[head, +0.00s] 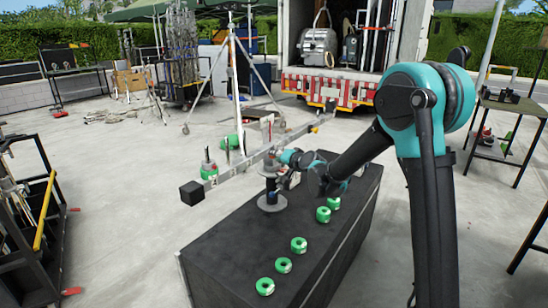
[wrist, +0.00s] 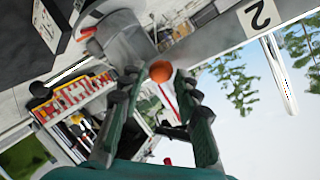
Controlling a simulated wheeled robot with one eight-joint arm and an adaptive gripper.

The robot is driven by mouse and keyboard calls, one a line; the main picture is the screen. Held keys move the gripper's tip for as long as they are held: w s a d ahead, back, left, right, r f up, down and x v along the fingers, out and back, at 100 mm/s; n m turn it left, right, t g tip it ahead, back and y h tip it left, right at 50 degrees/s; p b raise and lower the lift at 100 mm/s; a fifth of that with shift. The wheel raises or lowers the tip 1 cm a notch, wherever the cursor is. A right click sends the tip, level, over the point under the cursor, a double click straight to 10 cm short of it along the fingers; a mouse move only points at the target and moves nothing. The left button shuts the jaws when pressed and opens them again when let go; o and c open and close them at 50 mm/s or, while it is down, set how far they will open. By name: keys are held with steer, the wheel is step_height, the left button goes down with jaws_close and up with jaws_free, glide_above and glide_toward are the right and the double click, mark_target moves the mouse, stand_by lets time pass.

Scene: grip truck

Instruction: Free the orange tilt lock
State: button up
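In the wrist view the orange tilt lock (wrist: 161,71) shows as a round orange knob beside a grey metal head (wrist: 125,40). My gripper (wrist: 160,77) is open, with one dark green finger on each side of the knob. Gaps show between the knob and both fingers, so it does not look gripped. I cannot tell whether the knob lies between the tips or beyond them. In the head view my arm reaches to the mount (head: 271,190) under a long grey beam (head: 235,170). The orange knob cannot be made out there.
The mount stands on a black case (head: 232,240) with several green tape rolls (head: 299,244) along its top. A black block (head: 191,193) hangs on the beam's near end. A tripod stand (head: 234,75) is behind. Open concrete floor lies left of the case.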

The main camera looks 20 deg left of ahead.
steer(key=shift+x, duration=0.9)
jaws_close()
